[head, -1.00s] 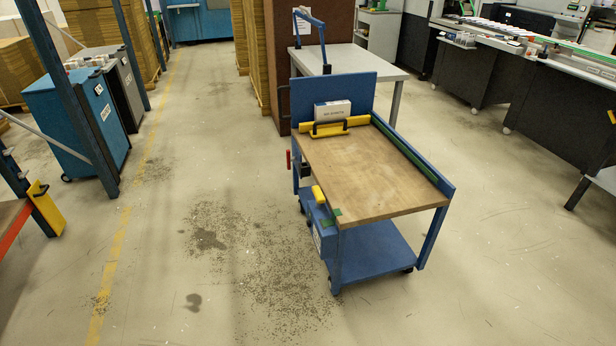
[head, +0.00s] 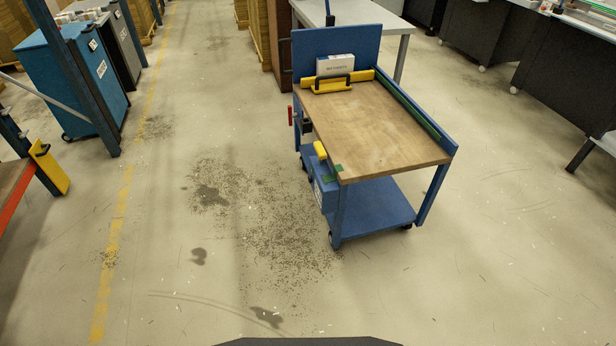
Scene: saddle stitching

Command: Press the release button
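No release button can be made out for certain in the head view. A blue cart (head: 384,213) with a wooden top (head: 375,130) stands ahead, right of centre. A blue box (head: 325,186) hangs at its near left side, with a yellow part (head: 320,151) above it. A small red part (head: 290,116) sticks out at the cart's left edge, further back. A yellow bar with a dark handle (head: 331,82) lies at the back of the top, in front of a white labelled box (head: 335,65). Neither of my grippers is in view.
Open floor (head: 230,270) lies in front and left of the cart. A grey table (head: 385,22) stands behind it. Blue cabinets (head: 72,80) and a rack with a yellow plate (head: 49,168) are at the left. Dark machines (head: 560,75) line the right.

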